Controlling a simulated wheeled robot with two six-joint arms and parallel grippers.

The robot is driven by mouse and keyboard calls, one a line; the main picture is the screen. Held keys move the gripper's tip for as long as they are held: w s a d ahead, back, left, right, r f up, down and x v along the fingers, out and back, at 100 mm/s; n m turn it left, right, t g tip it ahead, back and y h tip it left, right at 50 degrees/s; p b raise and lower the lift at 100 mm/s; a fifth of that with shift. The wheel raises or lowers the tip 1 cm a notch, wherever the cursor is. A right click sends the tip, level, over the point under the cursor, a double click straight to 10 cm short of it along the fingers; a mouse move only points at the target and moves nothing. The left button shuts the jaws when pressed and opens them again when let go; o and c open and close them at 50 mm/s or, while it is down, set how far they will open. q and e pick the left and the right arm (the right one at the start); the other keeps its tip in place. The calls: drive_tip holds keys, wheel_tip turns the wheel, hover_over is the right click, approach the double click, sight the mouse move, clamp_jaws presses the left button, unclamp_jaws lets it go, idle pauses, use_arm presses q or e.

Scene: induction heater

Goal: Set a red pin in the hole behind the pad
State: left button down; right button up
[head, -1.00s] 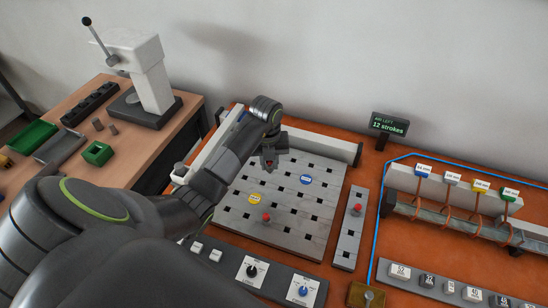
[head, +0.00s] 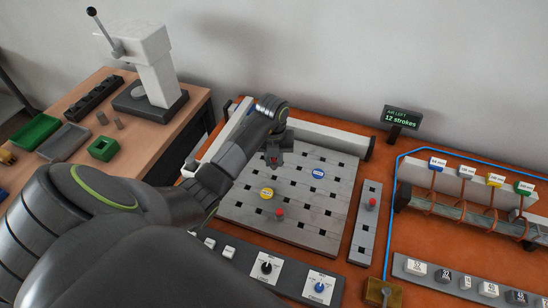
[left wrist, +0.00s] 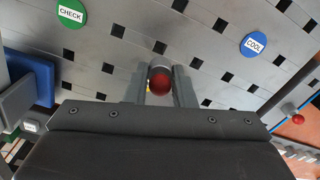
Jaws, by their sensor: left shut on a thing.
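My left gripper (head: 273,160) is over the back part of the grey perforated board (head: 330,205). In the left wrist view its fingers are shut on a red-headed pin (left wrist: 160,82). A yellow pad (head: 267,194) and a blue pad (head: 318,174) lie on the board; the blue one reads COOL in the left wrist view (left wrist: 254,45). A green CHECK pad (left wrist: 71,13) shows there too. Another red pin (head: 280,213) stands in the board just in front of the yellow pad. The held pin's lower end is hidden. My right gripper is out of view.
A grey strip (head: 363,232) with a red pin (head: 371,203) stands right of the board. A panel with knobs (head: 293,278) lies in front. A white-and-grey bar (head: 330,140) runs behind the board. Coils with coloured tags (head: 465,190) are at right.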

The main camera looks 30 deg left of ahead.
sight(274, 169)
use_arm(q)
drive_tip(key=shift+f+b, duration=0.8)
drive_tip(key=shift+f, duration=0.35)
drive_tip(key=shift+f+b, duration=0.6)
drive_tip(key=shift+f, duration=0.15)
drive_tip(key=shift+f+b, duration=0.5)
drive_tip(key=shift+f, duration=0.15)
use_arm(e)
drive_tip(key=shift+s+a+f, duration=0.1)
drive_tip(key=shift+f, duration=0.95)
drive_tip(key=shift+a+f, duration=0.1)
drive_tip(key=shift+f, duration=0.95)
use_arm(q)
drive_tip(key=shift+f+b, duration=0.35)
drive_tip(key=shift+f, duration=0.1)
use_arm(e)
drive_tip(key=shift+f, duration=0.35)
use_arm(q)
drive_tip(key=c, duration=1.1)
unclamp_jaws()
drive_tip(key=shift+c, duration=0.2)
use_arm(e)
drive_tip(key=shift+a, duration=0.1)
use_arm(q)
drive_tip(key=shift+r, duration=0.1)
